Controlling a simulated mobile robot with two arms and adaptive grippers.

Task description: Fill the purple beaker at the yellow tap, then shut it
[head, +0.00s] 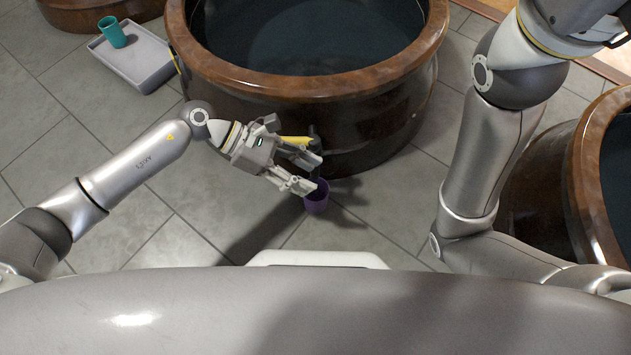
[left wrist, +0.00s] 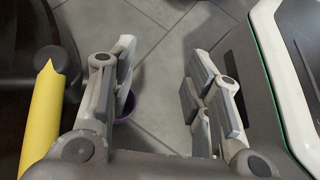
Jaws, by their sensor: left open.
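The purple beaker (head: 317,203) stands near the foot of the big brown jar, just beyond my left gripper's fingertips. Its upper part is partly covered by a finger. In the left wrist view a piece of the beaker (left wrist: 130,105) shows behind the left finger, outside the gap. The yellow tap handle (head: 296,140) is on the jar's near side, beside my gripper. It also shows in the left wrist view (left wrist: 40,115) at the left. My left gripper (head: 308,173) is open, with nothing between its fingers (left wrist: 162,88). Whether water runs is hidden.
The large round brown jar (head: 300,88) holds dark water. A second jar (head: 560,180) stands at the right, behind my right arm. A teal cup (head: 111,33) stands on a grey tray (head: 150,62) at upper left. Tiled floor (head: 190,220) is clear left of the gripper.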

